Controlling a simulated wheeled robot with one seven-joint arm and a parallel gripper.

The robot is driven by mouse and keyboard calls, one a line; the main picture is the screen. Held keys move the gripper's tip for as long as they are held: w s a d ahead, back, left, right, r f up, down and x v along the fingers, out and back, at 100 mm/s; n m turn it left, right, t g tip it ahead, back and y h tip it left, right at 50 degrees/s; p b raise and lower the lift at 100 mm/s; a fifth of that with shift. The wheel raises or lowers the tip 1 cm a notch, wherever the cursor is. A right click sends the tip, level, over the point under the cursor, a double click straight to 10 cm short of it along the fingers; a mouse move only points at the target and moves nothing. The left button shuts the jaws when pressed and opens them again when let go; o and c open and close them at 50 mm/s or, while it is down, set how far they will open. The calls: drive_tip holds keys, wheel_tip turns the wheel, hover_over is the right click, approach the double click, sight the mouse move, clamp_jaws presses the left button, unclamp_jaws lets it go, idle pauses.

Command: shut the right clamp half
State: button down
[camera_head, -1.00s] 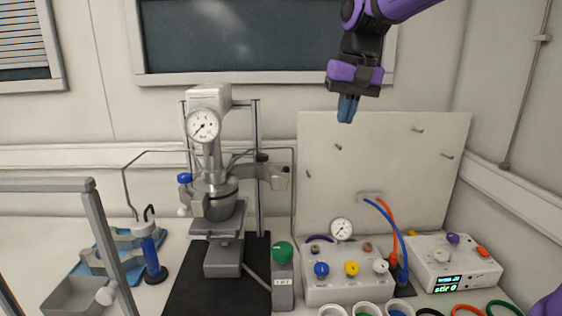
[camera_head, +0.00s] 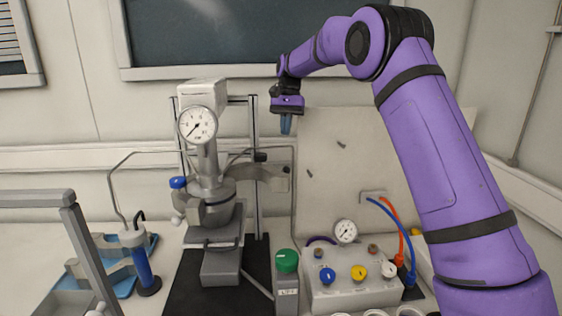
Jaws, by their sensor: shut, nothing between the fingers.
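The reactor (camera_head: 205,150) stands on a black base at the left, with a round pressure gauge (camera_head: 197,124) on its head. The right clamp half (camera_head: 262,174) is a grey curved arm that stands out to the right of the vessel, swung away from it, past the right support rod. Another grey clamp piece (camera_head: 190,208) shows at the left front of the vessel, below a blue knob (camera_head: 178,183). My gripper (camera_head: 286,125) points down with its blue fingers shut and empty, in the air above and to the right of the right clamp half, apart from it.
A control box (camera_head: 350,285) with coloured knobs and a gauge stands right of the reactor. A green-knobbed unit (camera_head: 287,262) stands between them. A pegboard panel (camera_head: 330,190) is behind. A blue tray (camera_head: 140,280) and grey frame are at the left.

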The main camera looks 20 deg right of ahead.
sight(279, 177)
drive_tip(key=w+x, duration=0.1)
drive_tip(key=x, duration=0.9)
drive_tip(key=shift+f, duration=0.35)
drive_tip(key=shift+s+a, duration=0.15)
drive_tip(key=shift+s, duration=0.1)
drive_tip(key=shift+s+a+m+y, duration=0.15)
drive_tip(key=shift+s+a+m, duration=0.1)
drive_tip(key=shift+s+m, duration=0.3)
drive_tip(key=shift+s+a+m+y, duration=0.2)
drive_tip(key=shift+s+a+m, duration=0.1)
drive_tip(key=shift+s, duration=0.35)
drive_tip(key=shift+s+a+m+y, duration=0.2)
drive_tip(key=shift+s+m, duration=0.25)
drive_tip(key=shift+s, duration=0.15)
drive_tip(key=s+a+m+t+y, duration=0.1)
drive_tip(key=s+a+m+t, duration=0.2)
drive_tip(key=s+a+m, duration=0.4)
drive_tip(key=shift+s+a+m, duration=0.4)
drive_tip(key=shift+s+a, duration=0.5)
drive_tip(key=shift+a, duration=1.1)
